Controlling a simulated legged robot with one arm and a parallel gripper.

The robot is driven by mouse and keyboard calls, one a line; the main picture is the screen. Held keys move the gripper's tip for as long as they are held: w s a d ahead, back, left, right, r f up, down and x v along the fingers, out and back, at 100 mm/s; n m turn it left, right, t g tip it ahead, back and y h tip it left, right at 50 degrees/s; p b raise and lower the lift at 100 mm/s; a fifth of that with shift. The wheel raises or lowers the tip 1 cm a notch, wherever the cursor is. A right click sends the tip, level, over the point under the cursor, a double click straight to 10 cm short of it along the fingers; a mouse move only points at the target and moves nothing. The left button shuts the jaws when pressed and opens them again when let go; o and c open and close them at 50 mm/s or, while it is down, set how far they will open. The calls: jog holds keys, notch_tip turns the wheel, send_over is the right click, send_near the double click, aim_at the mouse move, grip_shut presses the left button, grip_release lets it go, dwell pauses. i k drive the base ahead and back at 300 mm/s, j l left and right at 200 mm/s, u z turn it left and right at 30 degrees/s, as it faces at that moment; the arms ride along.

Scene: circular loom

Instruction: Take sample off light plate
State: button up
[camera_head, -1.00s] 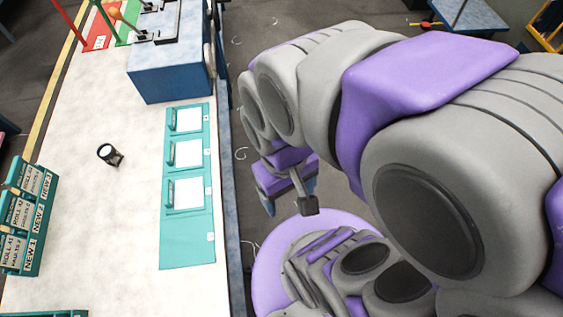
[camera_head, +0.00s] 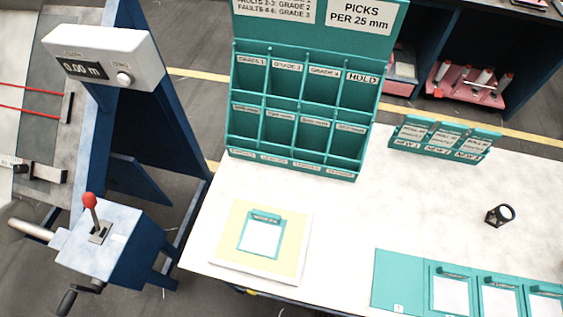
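The light plate (camera_head: 224,248) is a pale yellow panel with a white border, lying at the left end of the white table in the head view. The sample (camera_head: 261,238) lies on it, a white swatch in a teal frame with a small label clip along its top edge. My gripper is outside the current view, so its state and its distance from the sample do not show.
A teal sorting rack (camera_head: 300,110) with graded slots and a HOLD column stands behind the plate. Small NEW holders (camera_head: 440,142), a black loupe (camera_head: 499,215) and a teal tray (camera_head: 398,280) of white swatches are to the right. A lever box (camera_head: 105,245) stands left of the table.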

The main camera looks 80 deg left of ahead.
aim_at(262, 233)
jog(key=u, duration=3)
jog(key=j+z, duration=0.2)
jog(key=j, duration=0.3)
jog(key=k+j+z, duration=0.2)
jog(key=j, duration=0.35)
jog(key=i, duration=0.1)
